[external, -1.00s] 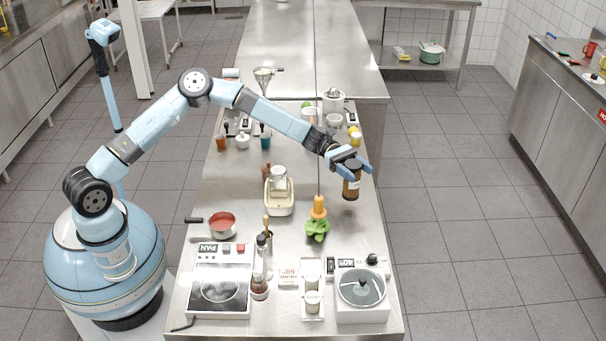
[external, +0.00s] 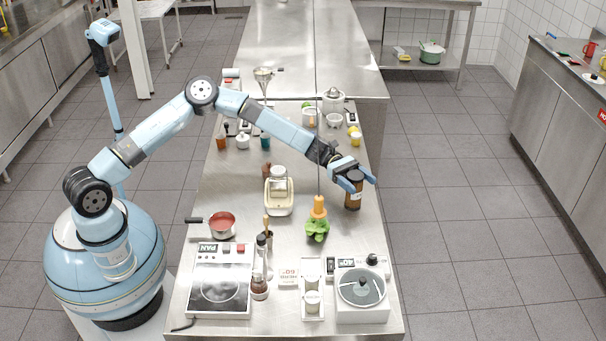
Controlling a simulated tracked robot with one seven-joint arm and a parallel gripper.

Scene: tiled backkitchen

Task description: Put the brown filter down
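The brown filter (external: 354,198) is a dark brown, jar-like cylinder with a pale label, upright near the right edge of the steel table. My gripper (external: 359,183) reaches it from the upper left, with its blue fingers on either side of the filter's upper part. The fingers look shut on it, though the contact is too small to see clearly. The filter's base is at or very close to the table top; I cannot tell whether it touches.
An orange and green item (external: 318,222) stands left of and nearer than the filter. The table between filter and appliance is clear.

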